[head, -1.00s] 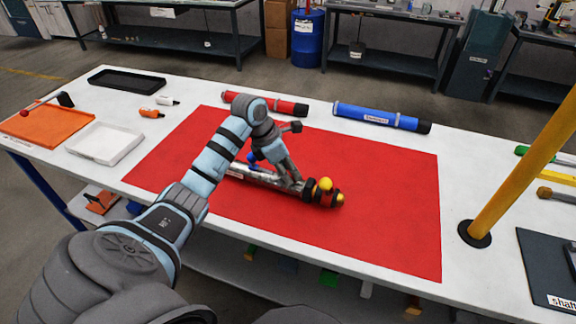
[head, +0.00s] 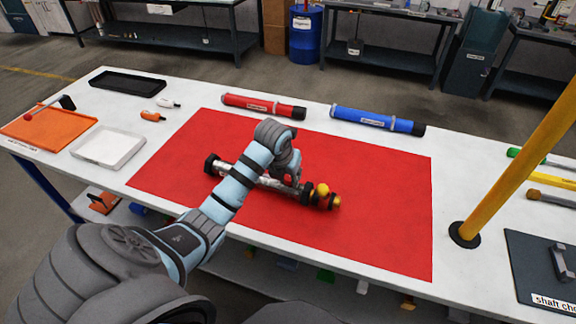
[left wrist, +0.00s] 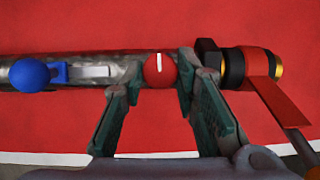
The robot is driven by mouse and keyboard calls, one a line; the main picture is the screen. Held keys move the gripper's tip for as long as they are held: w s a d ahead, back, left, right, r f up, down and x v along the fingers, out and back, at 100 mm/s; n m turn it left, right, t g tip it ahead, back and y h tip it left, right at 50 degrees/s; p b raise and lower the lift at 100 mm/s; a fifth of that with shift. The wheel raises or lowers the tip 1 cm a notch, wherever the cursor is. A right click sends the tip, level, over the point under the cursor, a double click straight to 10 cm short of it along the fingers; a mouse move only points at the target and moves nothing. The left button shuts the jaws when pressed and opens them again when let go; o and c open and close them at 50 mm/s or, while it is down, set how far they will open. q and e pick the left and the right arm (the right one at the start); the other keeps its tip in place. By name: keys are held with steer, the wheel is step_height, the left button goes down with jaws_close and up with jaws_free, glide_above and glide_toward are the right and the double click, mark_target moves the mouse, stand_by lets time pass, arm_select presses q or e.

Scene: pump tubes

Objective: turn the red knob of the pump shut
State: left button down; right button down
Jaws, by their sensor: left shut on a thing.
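The silver pump tube (head: 248,179) lies across the red mat and also crosses the left wrist view (left wrist: 70,71). Its red knob (left wrist: 159,70) is round, with a white line that runs upright in the picture, across the tube. My left gripper (left wrist: 159,76) is shut on the red knob, one finger on each side. In the head view the same gripper (head: 288,178) is down at the tube, and the knob shows only as a small red patch. A blue ball handle (left wrist: 30,74) sits on the tube to the left. My right gripper is out of view.
A red lever (left wrist: 264,90) stands by the pump's black and brass end; a yellow ball (head: 321,189) shows there. Red (head: 263,106) and blue (head: 376,119) tubes lie behind the mat. A yellow post (head: 508,148) stands right. The mat's right part (head: 390,220) is clear.

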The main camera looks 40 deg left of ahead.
arm_select(q)
steer(key=shift+n, duration=0.4)
steer(key=c, duration=1.2)
jaws_free()
steer(key=shift+c, duration=0.2)
